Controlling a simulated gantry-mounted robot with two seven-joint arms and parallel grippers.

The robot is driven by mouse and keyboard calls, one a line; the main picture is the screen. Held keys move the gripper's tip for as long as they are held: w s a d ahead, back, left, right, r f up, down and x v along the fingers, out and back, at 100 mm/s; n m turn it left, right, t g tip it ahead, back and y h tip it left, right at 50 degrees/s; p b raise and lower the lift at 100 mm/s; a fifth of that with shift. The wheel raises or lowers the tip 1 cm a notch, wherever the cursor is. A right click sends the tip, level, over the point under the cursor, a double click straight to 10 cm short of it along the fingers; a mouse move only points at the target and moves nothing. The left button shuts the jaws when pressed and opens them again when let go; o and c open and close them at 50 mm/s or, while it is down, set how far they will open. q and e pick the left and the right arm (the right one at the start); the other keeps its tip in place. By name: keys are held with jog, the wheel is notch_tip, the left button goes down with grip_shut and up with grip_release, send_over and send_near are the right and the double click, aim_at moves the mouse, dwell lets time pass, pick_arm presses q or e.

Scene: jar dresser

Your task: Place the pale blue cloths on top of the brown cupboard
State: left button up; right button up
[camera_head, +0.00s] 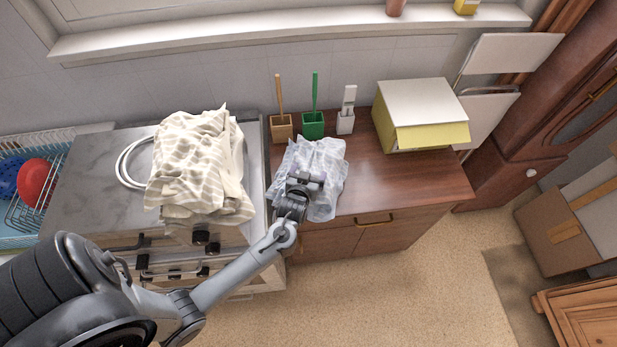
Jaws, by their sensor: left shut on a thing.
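A crumpled pale blue cloth (325,165) is at the left end of the brown cupboard (400,180), over its wooden top. I cannot tell how much of it rests on the wood. My left gripper (303,180) is over the near left part of this cloth and is shut on it. The gripper and wrist hide part of the cloth, and the fingertips are hard to make out. I see one pale blue cloth only. My right gripper is not in view.
A cream patterned cloth (200,165) lies on the grey-topped stove (90,180) to the left. Brush holders (313,125) stand behind the blue cloth. A yellow and white box (420,112) stands at the cupboard's back right. The cupboard top's front right is clear.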

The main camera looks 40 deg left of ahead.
pick_arm(q)
jog(key=shift+a+f, duration=0.25)
jog(key=shift+f, duration=1.85)
jog(key=shift+f, duration=0.15)
jog(key=o, duration=1)
